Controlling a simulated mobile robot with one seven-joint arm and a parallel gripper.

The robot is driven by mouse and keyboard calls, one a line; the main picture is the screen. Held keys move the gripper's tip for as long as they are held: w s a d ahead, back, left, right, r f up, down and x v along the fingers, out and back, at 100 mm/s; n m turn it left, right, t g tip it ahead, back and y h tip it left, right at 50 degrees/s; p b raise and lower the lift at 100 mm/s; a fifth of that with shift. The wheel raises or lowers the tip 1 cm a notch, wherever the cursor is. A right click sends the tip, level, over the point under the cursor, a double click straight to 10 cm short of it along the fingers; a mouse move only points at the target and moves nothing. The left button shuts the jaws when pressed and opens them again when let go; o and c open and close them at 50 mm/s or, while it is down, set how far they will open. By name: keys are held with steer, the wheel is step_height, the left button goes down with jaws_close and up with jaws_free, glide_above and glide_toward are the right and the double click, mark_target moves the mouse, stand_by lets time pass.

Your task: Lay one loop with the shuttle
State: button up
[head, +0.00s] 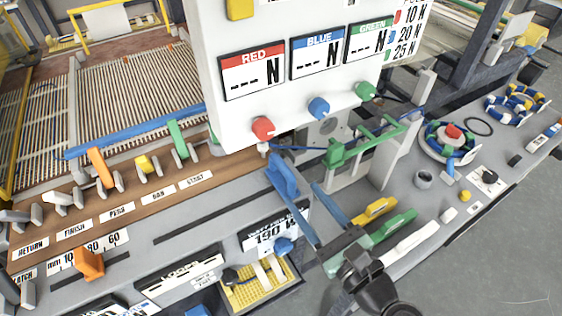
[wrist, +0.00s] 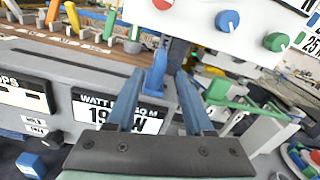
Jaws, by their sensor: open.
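A blue upright piece (head: 283,177), which may be the shuttle, stands at the front edge of the loom bench below the display panel. It also shows in the wrist view (wrist: 156,72), between and just beyond my fingertips. My gripper (head: 302,193) is open, with its two blue fingers apart and pointing at this piece; the wrist view shows the same open fingers (wrist: 160,78). I cannot tell whether a finger touches it. A thin blue strand (head: 300,149) runs from near its top toward the green guide frame (head: 350,150). No laid loop is clearly visible.
The display panel (head: 232,118) with red, blue and green knobs hangs above. Orange (head: 102,167), yellow (head: 145,163) and green (head: 178,139) pegs stand on the labelled brown strip, left. A long blue bar (head: 135,131) crosses the slatted bed. Coloured coils (head: 450,158) lie right.

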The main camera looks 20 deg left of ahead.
mark_target(289, 174)
steer(key=p+x, duration=0.1)
steer(key=x, duration=0.9)
steer(key=shift+d, duration=0.1)
steer(key=shift+c, duration=0.3)
jaws_close()
steer(key=shift+w+d+r, duration=0.1)
steer(key=shift+d, duration=0.05)
stand_by(0.5)
